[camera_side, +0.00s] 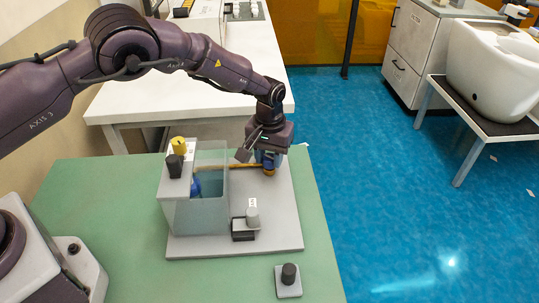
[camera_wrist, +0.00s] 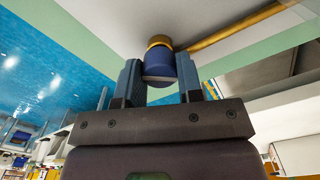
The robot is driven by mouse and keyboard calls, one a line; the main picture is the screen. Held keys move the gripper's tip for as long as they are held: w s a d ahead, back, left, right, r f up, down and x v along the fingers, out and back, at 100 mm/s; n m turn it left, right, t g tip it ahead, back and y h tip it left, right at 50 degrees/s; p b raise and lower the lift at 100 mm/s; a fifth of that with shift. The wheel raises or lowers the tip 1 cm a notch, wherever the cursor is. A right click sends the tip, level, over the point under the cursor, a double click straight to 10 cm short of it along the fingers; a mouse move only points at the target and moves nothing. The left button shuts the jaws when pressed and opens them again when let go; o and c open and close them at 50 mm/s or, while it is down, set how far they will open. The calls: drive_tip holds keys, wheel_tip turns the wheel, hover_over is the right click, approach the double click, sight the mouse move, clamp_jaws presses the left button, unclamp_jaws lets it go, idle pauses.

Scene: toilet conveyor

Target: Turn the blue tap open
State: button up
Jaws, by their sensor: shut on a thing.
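The blue tap (camera_wrist: 159,68) stands between my gripper's fingers in the wrist view, with a brass collar at its far end. A brass pipe (camera_wrist: 235,26) runs off to the right beside it. In the side view the tap (camera_side: 268,163) is mostly hidden behind my gripper (camera_side: 267,153), at the right end of the brass pipe (camera_side: 245,166). My gripper (camera_wrist: 158,85) is shut on the tap, with one finger on each side. How far the tap is turned cannot be told.
A clear tank (camera_side: 203,215) with a blue item inside stands left of the tap on a grey board (camera_side: 285,225). Yellow and black knobs (camera_side: 179,146) top its left side. A grey knob (camera_side: 252,212) stands in front, and a black knob (camera_side: 289,274) sits on the green table.

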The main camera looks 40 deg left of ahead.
drive_tip(key=shift+n, duration=0.3)
drive_tip(key=n, duration=0.3)
drive_tip(key=shift+n, duration=2)
drive_tip(key=o, duration=0.9)
